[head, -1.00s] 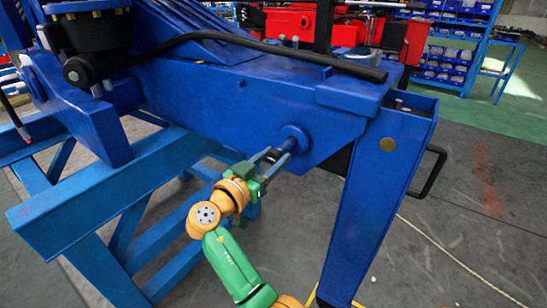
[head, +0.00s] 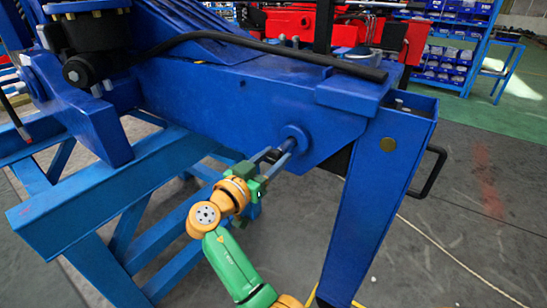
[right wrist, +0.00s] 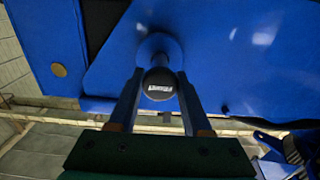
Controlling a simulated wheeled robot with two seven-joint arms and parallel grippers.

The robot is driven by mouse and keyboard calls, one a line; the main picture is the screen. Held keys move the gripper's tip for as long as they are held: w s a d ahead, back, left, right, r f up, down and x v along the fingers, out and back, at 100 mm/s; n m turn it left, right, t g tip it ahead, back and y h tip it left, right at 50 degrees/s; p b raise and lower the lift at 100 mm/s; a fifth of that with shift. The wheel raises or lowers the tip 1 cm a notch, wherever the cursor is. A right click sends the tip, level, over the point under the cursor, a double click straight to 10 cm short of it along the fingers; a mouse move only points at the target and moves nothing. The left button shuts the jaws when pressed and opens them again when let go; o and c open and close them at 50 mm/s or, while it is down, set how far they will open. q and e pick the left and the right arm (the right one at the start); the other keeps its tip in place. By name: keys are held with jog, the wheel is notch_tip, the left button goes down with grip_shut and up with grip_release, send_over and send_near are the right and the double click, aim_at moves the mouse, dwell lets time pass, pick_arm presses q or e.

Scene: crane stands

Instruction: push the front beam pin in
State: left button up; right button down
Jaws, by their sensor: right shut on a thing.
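The front beam pin (right wrist: 159,85) shows end-on in the right wrist view as a dark round head with a pale label. Behind it is a blue round collar on the blue beam (right wrist: 215,45). In the head view the collar (head: 294,136) sits on the side of the beam (head: 240,100), near its right end. My right gripper (head: 279,151) reaches up to it from below left. In the right wrist view its two fingers (right wrist: 158,98) lie on either side of the pin, shut on it. How deep the pin sits is hard to tell. My left gripper is out of view.
A blue upright post (head: 375,205) with a black handle (head: 430,172) stands right of the pin. A blue stand frame (head: 110,190) is at the left. A black hose (head: 280,50) lies along the beam top. The floor at the right is mostly clear.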

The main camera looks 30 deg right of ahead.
aim_at(280, 150)
jog(key=shift+w+d+f+b, duration=0.15)
jog(key=shift+d+b, duration=0.2)
jog(key=shift+b, duration=0.05)
jog(key=x, duration=0.1)
jog(key=b+x, duration=0.1)
jog(key=x, duration=0.1)
jog(key=shift+w+d+r, duration=0.15)
jog(key=shift+d+r, duration=0.2)
